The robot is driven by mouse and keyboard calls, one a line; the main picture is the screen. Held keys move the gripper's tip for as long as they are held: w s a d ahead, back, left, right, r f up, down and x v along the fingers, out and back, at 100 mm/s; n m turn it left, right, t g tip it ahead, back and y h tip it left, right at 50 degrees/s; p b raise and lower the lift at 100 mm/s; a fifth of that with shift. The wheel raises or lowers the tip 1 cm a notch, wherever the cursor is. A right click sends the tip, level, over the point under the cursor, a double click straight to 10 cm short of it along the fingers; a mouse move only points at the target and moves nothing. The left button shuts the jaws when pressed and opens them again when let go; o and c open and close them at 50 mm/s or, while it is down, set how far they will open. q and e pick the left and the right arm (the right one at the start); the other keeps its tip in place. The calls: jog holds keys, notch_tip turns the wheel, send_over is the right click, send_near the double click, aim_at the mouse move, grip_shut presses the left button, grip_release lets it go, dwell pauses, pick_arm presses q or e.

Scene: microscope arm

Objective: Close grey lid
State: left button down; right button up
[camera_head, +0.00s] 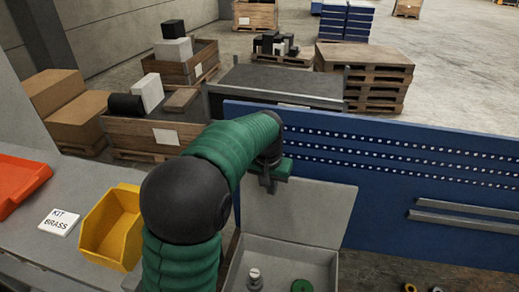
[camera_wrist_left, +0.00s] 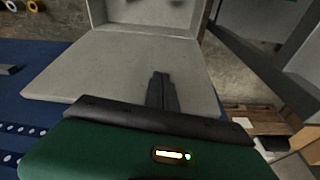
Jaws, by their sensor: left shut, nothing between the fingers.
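The grey lid (camera_head: 310,212) stands open, raised at the back of the grey box (camera_head: 290,256) in the head view. The box holds a small metal piece (camera_head: 255,277) and a green ring (camera_head: 301,286). My left gripper (camera_head: 270,184) is at the lid's upper left corner, shut and empty; whether it touches the lid I cannot tell. In the left wrist view its closed fingers (camera_wrist_left: 161,88) show in front of the lid's broad face (camera_wrist_left: 110,70), with the box (camera_wrist_left: 165,12) beyond. My right gripper is not in view.
A blue perforated panel (camera_head: 400,165) rises behind the lid. A yellow bin (camera_head: 112,228), an orange tray (camera_head: 20,183) and a KIT BRASS card (camera_head: 59,221) are on the left. Several small rings lie on the dark surface right of the box.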

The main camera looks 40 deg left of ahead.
pick_arm(q)
jog(key=shift+n, duration=0.8)
jog(key=a+r+p, duration=0.1)
jog(key=a+r, duration=0.1)
jog(key=a, duration=0.1)
jog(key=w+a+r+p, duration=0.1)
jog(key=a+r, duration=0.1)
jog(key=a, duration=0.1)
jog(key=a+r+p, duration=0.1)
jog(key=a+r, duration=0.2)
jog(key=shift+w+a+p, duration=0.35)
jog(key=shift+a, duration=0.05)
jog(key=x, duration=0.2)
jog(key=p+x, duration=0.1)
jog(key=x, duration=0.3)
jog(key=shift+w+p, duration=0.3)
jog(key=shift+s+a, duration=0.15)
jog(key=shift+s, duration=0.05)
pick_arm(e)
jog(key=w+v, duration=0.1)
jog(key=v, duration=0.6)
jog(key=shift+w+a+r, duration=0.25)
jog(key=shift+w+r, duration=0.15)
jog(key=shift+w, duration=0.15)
